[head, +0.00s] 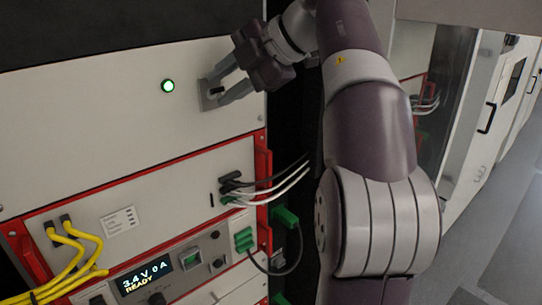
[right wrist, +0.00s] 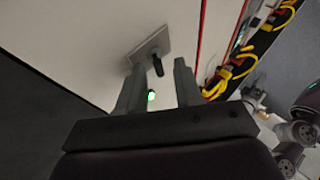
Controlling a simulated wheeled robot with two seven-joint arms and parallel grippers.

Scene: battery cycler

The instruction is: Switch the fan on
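The switch is a grey plate (head: 205,102) with a short black lever (head: 214,91), on the upper white panel. In the right wrist view the plate (right wrist: 147,44) and the black lever (right wrist: 157,66) lie just ahead of the fingers. My right gripper (head: 221,84) is open, its two fingers apart with the lever lined up between their tips. The right wrist view shows the open fingers (right wrist: 158,82) with nothing gripped; whether a finger touches the lever cannot be told. A green lamp (head: 168,86) glows left of the switch. My left gripper does not show in the head view.
Below are red-framed units with yellow cables (head: 82,250), white and black leads (head: 265,190) and a display (head: 145,276) reading "3.4V 0A READY". A red handle (head: 263,172) sticks out at the right edge. Arm links of mine show at the right wrist view's right edge.

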